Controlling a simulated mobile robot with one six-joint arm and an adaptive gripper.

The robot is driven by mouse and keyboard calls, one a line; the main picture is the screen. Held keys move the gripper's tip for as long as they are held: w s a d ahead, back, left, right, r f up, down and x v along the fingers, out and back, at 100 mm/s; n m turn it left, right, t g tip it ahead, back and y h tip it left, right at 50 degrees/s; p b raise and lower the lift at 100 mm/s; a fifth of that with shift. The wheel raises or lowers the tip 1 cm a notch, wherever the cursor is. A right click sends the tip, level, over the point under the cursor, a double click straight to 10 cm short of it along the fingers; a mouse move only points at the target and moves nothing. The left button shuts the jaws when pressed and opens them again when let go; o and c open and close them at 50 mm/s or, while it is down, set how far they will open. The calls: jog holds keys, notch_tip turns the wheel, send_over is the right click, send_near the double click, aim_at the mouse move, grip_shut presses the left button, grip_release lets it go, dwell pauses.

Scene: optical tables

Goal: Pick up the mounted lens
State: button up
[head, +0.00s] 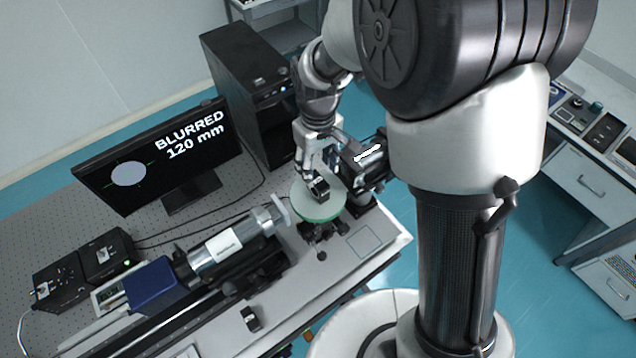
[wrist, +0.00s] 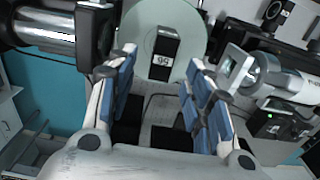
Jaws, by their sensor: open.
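The mounted lens (head: 312,208) is a pale round disc with a green edge, on a dark stand near the table's front right corner. In the wrist view the disc (wrist: 143,42) is ahead of the fingers, with a black block (wrist: 164,44) bearing a white number label in front of its face. My gripper (head: 317,178) is over the lens in the head view. In the wrist view my gripper (wrist: 163,60) is open, its two blue-padded fingers spread to either side of the block. I see nothing held. Whether the fingers touch the mount I cannot tell.
A silver cylinder instrument (head: 228,243) on a rail stands left of the lens. A dark cylinder device (head: 365,160) stands close on its right. A monitor (head: 150,160) reads "BLURRED 120 mm". A black computer tower (head: 255,90) stands behind. A small outlined square marks bare tabletop (head: 365,241).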

aim_at(318, 180)
jog(key=shift+s+f, duration=0.2)
jog(key=shift+f, duration=2.55)
jog(key=shift+c, duration=0.2)
jog(key=shift+r, duration=0.1)
grip_shut()
